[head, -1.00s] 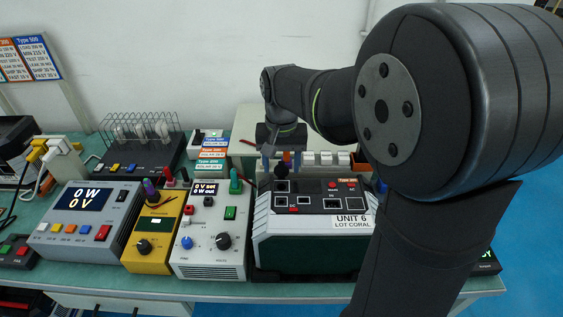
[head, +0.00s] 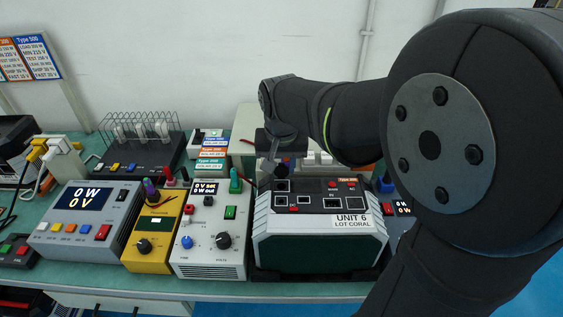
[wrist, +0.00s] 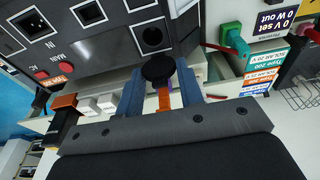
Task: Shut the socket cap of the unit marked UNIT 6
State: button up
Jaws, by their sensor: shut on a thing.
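The unit marked UNIT 6 (head: 318,250) stands on the bench in the head view, a dark green and grey box with a sloped panel of sockets. In the wrist view its panel (wrist: 118,40) has an uncovered round socket (wrist: 152,37) near the edge. The round black socket cap (wrist: 158,69), with an orange strap (wrist: 164,99), is just outside that socket, off it. My gripper (wrist: 158,78) is shut on the cap, a blue finger on each side. In the head view my gripper (head: 277,163) is at the unit's back left edge, and the cap is mostly hidden.
A white supply (head: 208,240) and a yellow meter (head: 152,238) stand close to the left of the unit. A green plug (head: 236,181) rises near my gripper. White blocks (head: 318,158) stand behind the unit. My arm covers the right side.

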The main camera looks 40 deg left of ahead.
jog(key=t+y, duration=0.1)
jog(key=s+d+t+y, duration=0.1)
jog(key=shift+s+f+t+y, duration=0.1)
jog(key=shift+f+t+y, duration=0.05)
jog(key=shift+t+y, duration=0.25)
jog(key=shift+s+d+f+t+y, duration=0.15)
jog(key=shift+s+d+t+y, duration=0.15)
jog(key=shift+t+y, duration=0.4)
jog(key=shift+s+d+f+t+y, duration=0.1)
jog(key=shift+d+f+t+y, duration=0.1)
jog(key=shift+t+y, duration=0.4)
jog(key=o, duration=1)
jog(key=shift+c, duration=0.2)
jog(key=v, duration=1.7)
jog(key=shift+r, duration=0.15)
jog(key=shift+s+d, duration=0.1)
jog(key=shift+d, duration=0.05)
